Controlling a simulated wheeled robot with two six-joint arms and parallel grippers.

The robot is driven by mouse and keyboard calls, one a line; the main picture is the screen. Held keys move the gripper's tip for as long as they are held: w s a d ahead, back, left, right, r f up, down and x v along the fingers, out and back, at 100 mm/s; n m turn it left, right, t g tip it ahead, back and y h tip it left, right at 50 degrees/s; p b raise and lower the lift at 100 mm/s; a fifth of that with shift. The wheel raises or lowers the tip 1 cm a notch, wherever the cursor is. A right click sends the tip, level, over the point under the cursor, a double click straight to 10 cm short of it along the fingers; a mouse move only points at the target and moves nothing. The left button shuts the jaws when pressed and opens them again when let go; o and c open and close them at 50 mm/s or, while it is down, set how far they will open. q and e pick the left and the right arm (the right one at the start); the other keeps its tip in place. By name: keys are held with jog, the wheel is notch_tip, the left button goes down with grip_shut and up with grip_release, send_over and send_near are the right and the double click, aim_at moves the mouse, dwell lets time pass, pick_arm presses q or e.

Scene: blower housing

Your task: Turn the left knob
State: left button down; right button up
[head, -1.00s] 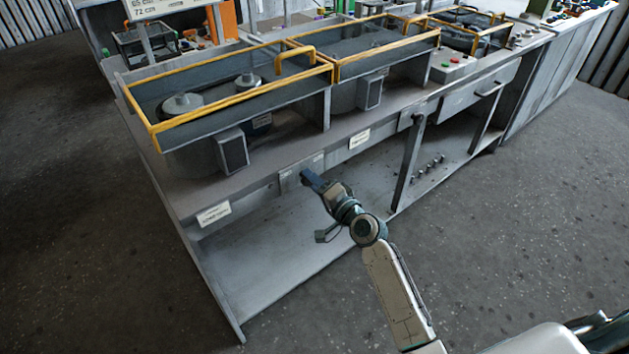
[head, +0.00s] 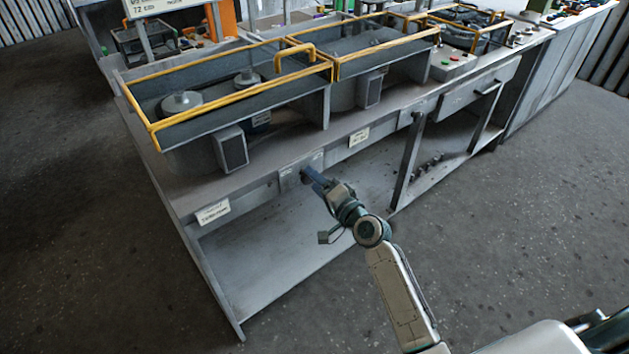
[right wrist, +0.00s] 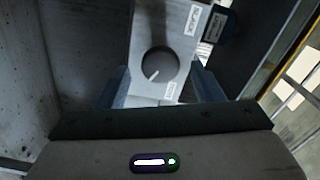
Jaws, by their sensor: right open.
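The knob (right wrist: 159,65) is a dark round dial with a white pointer line, on a light grey panel plate (right wrist: 160,28) in the right wrist view. The pointer slants down to the left. My right gripper (right wrist: 162,88) is open, with one blue finger on each side of the knob in the picture. I cannot tell whether either finger touches it. In the head view, my right gripper (head: 314,181) is at the plate (head: 290,179) on the bench's front rail, and the knob is too small to make out clearly. My left gripper is out of view.
The grey bench (head: 255,187) carries yellow-railed trays (head: 240,97) above the rail. A white label (head: 213,212) is left of the plate, another (head: 358,137) to the right. The lower shelf (head: 270,255) is mostly bare. Open floor lies in front.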

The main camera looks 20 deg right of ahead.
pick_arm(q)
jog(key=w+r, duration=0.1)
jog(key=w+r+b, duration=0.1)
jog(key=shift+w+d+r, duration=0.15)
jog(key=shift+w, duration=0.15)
pick_arm(e)
jog(key=v, duration=0.9)
jog(key=shift+s, duration=0.3)
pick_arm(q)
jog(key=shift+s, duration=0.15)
pick_arm(e)
jog(key=shift+d, duration=0.15)
